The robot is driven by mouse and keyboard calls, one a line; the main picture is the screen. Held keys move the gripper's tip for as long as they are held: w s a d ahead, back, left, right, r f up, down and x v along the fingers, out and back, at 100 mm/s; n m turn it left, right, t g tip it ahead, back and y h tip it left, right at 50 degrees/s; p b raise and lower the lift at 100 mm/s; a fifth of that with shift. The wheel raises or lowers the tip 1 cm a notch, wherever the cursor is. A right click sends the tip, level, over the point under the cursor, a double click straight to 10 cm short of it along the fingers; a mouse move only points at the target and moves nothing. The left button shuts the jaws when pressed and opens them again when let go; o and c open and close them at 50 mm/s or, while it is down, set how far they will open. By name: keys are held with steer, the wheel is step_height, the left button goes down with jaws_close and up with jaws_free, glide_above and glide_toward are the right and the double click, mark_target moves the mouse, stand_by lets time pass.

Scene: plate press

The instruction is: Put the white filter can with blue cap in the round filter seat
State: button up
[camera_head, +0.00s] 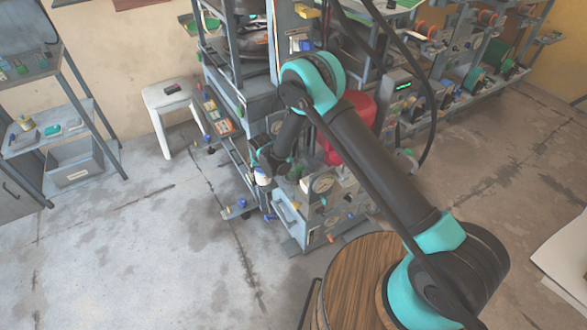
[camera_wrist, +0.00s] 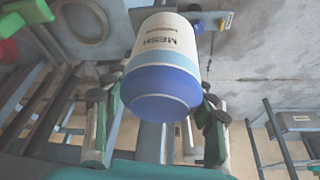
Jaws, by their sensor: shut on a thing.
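The white filter can (camera_wrist: 165,50) with a blue cap fills the middle of the wrist view, with "MESH" lettering upside down on its side. My gripper (camera_wrist: 158,115) is shut on it, with dark-padded fingers on both sides and the blue cap towards the camera. In the head view the can (camera_head: 262,176) shows small and white at the end of my arm, beside the press frame. A grey ring (camera_wrist: 101,14) at the upper left of the wrist view looks like the round filter seat. The can is apart from it. The far end of the can is partly hidden.
A grey press frame (camera_head: 290,215) with shelves, gauges and a red tank (camera_head: 345,130) stands close around my gripper. A white stool (camera_head: 170,95) and a shelf rack (camera_head: 62,125) stand to the left. The floor (camera_head: 150,240) at the lower left is clear.

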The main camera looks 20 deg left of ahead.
steer(key=w+d, duration=0.9)
steer(key=w, duration=0.2)
steer(key=shift+w+d+f, duration=0.1)
steer(key=shift+d+f, duration=0.1)
steer(key=shift+f, duration=1.55)
steer(key=shift+w+d+f, duration=0.1)
steer(key=shift+d+f, duration=0.05)
steer(key=shift+f, duration=1.6)
steer(key=shift+f, duration=0.15)
steer(key=o, duration=1.4)
steer(key=shift+c, duration=0.2)
steer(key=v, duration=1.2)
